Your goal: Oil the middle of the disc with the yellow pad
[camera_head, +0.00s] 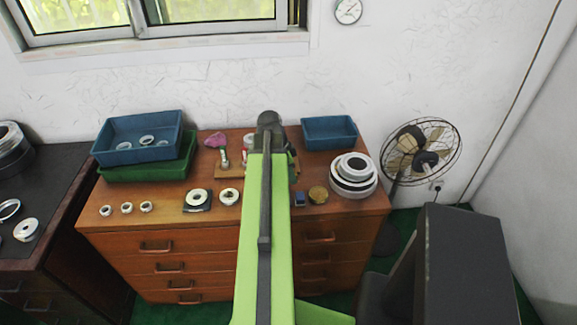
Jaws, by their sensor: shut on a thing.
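My green and black arm reaches straight out over the middle of the wooden cabinet (217,222). Its dark end hides my gripper's fingers and whatever is between them. A flat round yellowish-brown piece (318,194), which may be the yellow pad, lies right of the arm near the front. A pale ring-shaped disc (198,197) lies on a dark square plate left of the arm. Another pale ring (229,196) lies beside it, close to the arm. A stack of large pale rings (353,181) stands at the right. I cannot tell which of these is the task's disc.
A blue bin (113,153) in a green tray (133,174) stands back left, another blue bin (330,133) back right. Several small rings line the front left. A tool board (229,173) lies partly behind my arm. A fan (421,151) stands right of the cabinet.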

